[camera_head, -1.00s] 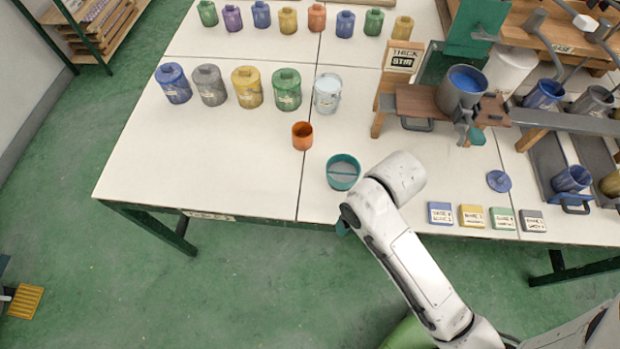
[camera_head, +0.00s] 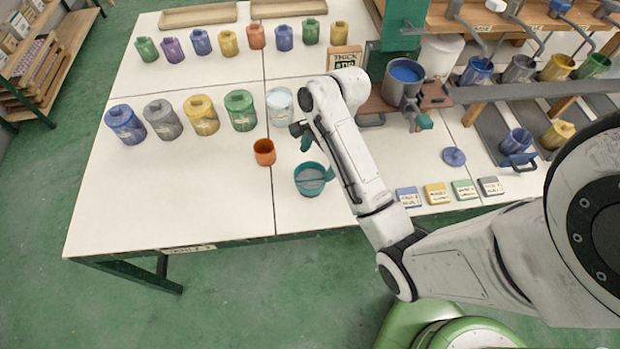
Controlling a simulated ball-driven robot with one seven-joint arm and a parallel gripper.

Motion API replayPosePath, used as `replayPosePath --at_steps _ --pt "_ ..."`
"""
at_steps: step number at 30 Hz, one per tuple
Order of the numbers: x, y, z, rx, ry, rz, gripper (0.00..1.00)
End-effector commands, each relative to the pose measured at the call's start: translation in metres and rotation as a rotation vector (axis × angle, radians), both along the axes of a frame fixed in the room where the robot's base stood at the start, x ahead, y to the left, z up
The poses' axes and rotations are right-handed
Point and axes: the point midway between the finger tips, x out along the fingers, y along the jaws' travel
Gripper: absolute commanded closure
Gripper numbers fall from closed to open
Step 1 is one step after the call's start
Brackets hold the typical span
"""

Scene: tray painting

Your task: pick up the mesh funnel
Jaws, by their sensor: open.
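The mesh funnel (camera_head: 302,186), a teal round rim with a grey mesh inside, sits on the white table near its front edge. A bar crosses its top, and a short handle sticks out at its right. My gripper (camera_head: 304,144) is behind the funnel in the picture, apart from it, with a teal finger pointing down. It is open and looks empty; its far side is partly hidden by my wrist.
An orange cup (camera_head: 264,153) stands left of the funnel, and a pale can (camera_head: 280,105) stands behind it. Coloured cards (camera_head: 437,194) and a blue lid (camera_head: 453,156) lie to the right. The front left of the table is clear.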

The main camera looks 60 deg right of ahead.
Motion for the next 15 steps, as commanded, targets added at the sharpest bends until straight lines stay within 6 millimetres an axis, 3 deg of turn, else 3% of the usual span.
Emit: replayPosePath --at_steps 3,7,15 --pt "0.002 -0.011 0.004 0.017 0.017 -0.083 0.00" --pt "0.002 -0.012 -0.001 0.021 0.022 -0.100 0.00" --pt "0.006 -0.005 -0.030 0.019 0.020 -0.097 0.00"
